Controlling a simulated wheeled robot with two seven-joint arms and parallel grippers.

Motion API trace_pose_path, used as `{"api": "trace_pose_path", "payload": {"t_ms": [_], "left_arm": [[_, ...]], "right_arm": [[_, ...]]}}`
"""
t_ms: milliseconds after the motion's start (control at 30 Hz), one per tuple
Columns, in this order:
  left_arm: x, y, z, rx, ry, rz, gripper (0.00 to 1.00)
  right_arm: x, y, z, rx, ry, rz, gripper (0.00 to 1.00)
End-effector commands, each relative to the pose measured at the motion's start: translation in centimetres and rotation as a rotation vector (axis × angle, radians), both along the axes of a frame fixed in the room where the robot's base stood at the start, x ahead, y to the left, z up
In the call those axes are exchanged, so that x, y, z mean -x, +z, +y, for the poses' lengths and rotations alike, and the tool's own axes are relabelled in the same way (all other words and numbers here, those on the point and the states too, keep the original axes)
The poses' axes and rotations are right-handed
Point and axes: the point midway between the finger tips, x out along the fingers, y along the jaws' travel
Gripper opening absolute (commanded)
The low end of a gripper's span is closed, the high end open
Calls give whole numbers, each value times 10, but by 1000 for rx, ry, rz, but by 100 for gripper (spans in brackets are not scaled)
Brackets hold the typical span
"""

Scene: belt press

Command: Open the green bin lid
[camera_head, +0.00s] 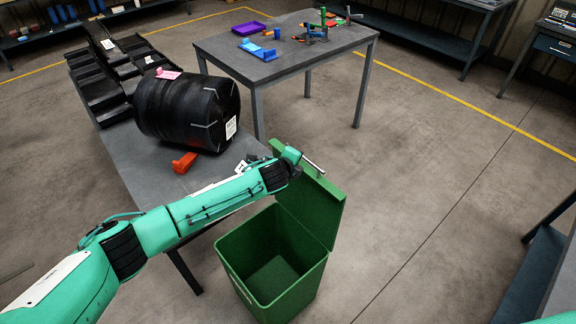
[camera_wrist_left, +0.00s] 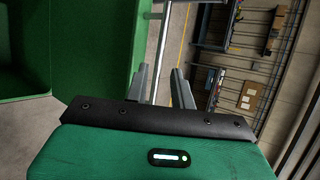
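The green bin (camera_head: 310,285) stands on the floor and is open at the top, with its empty inside showing. Its green lid (camera_head: 322,212) is raised, standing steeply on the bin's right side. My left gripper (camera_head: 302,162) is at the lid's upper edge, near a metal bar (camera_head: 315,166). In the left wrist view, the two grey fingers (camera_wrist_left: 161,86) are apart, with a metal bar (camera_wrist_left: 181,60) rising beyond them. The green lid (camera_wrist_left: 110,45) is to their left in that view. Contact between fingers and bar is unclear. My right gripper is out of view.
A grey bench (camera_head: 150,187) with a black roll (camera_head: 187,112) and a red bracket (camera_head: 185,162) is left of the bin. A second table (camera_head: 290,62) with a purple tray (camera_head: 249,29) and tools stands behind. The floor right of the bin is clear.

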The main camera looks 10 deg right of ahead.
Motion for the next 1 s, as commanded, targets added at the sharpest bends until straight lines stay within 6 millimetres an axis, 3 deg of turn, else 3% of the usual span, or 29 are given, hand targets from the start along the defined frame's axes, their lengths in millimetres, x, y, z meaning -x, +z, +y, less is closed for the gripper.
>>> {"api": "trace_pose_path", "payload": {"t_ms": [500, 1000], "left_arm": [[45, 29, 25, 1, 0, 1, 25], [49, 33, 27, 0, 0, 0, 25]], "right_arm": [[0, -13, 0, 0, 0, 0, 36], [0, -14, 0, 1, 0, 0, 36]]}}
